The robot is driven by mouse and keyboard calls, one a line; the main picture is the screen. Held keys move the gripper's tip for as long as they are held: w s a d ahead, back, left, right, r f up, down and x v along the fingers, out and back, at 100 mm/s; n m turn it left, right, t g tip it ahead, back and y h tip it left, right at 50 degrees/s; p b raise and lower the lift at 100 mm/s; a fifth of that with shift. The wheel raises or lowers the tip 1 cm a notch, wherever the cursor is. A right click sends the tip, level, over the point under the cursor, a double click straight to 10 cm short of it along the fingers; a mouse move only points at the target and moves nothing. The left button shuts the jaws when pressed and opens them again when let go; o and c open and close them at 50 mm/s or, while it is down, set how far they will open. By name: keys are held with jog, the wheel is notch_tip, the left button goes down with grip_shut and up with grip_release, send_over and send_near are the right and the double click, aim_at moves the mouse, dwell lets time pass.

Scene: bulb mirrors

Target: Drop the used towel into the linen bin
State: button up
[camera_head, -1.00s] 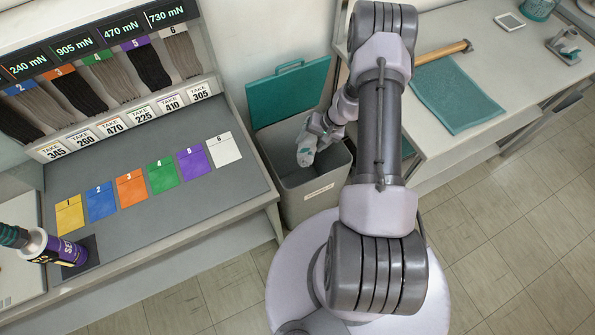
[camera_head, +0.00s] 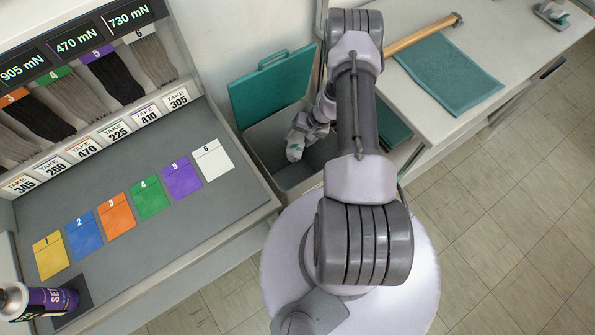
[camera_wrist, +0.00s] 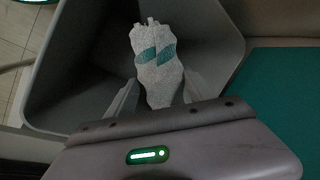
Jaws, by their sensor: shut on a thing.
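The used towel (camera_wrist: 157,65) is pale grey with teal stripes and hangs bunched between the fingers of my gripper (camera_wrist: 155,98) in the wrist view. In the head view the towel (camera_head: 294,148) shows as a small pale bundle at the end of my gripper (camera_head: 303,132). My gripper is shut on it. The linen bin (camera_head: 262,140) is a grey open box, with its teal lid (camera_head: 268,90) raised at the back. The towel is over the bin's mouth, and the bin's inside (camera_wrist: 90,70) shows around it in the wrist view. My arm hides the bin's right part.
A grey bench with coloured numbered cards (camera_head: 117,215) and a purple canister (camera_head: 45,300) stands at left. At right, a pale table (camera_head: 470,45) holds a teal mat (camera_head: 450,75) and a wooden-handled tool (camera_head: 420,35). Tiled floor at right is clear.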

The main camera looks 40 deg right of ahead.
jog(key=o, duration=1.6)
jog(key=p+v, duration=0.5)
jog(key=v, duration=1.2)
jog(key=shift+r, duration=0.3)
jog(key=shift+w, duration=0.1)
